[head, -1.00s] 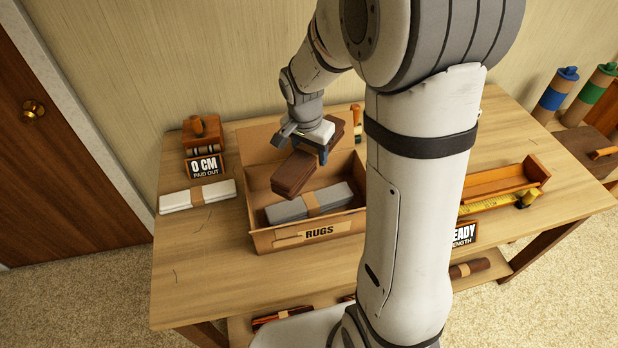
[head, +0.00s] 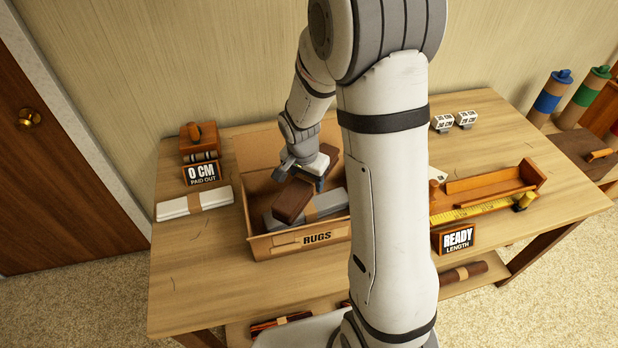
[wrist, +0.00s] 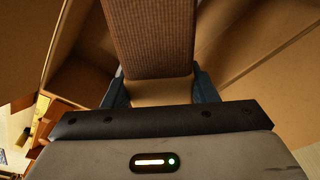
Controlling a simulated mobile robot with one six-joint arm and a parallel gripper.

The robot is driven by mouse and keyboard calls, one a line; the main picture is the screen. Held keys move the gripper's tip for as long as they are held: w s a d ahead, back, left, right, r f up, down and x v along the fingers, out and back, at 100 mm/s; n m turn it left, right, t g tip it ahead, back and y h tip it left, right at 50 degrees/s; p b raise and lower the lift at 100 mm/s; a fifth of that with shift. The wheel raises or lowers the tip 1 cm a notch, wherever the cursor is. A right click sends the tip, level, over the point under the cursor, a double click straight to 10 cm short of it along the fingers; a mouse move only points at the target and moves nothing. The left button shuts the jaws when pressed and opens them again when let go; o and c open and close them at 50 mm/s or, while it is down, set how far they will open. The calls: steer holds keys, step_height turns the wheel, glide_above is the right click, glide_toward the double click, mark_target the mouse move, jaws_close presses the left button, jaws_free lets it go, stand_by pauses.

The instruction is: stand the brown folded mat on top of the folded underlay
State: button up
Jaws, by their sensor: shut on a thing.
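The brown folded mat (head: 293,202) is held at a slant inside the cardboard RUGS box, and it also shows in the wrist view (wrist: 150,40) with a tan band between the fingers. My gripper (head: 305,177) is shut on it; both blue fingers (wrist: 160,90) flank the band. A grey folded bundle (head: 331,202) with a tan band, apparently the folded underlay, lies in the box, partly hidden behind the mat's near end. I cannot tell whether the mat touches it.
The RUGS box (head: 270,250) has an open back flap. A wooden tray (head: 490,188) and tape measure (head: 480,211) lie right. My arm hides part of the table.

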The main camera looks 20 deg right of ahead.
mark_target(304, 180)
steer(key=o, duration=1.2)
steer(key=shift+r+p, duration=0.3)
steer(key=shift+r, duration=0.3)
step_height(304, 180, up, 11)
steer(key=s+a, duration=0.1)
steer(key=s+d+r+n+t, duration=0.1)
steer(key=s+r+n, duration=0.2)
steer(key=s, duration=0.6)
steer(key=s+r+n+y, duration=0.1)
steer(key=s+r+n, duration=0.2)
steer(key=s+n, duration=0.3)
steer(key=s, duration=0.3)
steer(key=shift+d+r+t, duration=0.35)
steer(key=shift+r+t, duration=0.05)
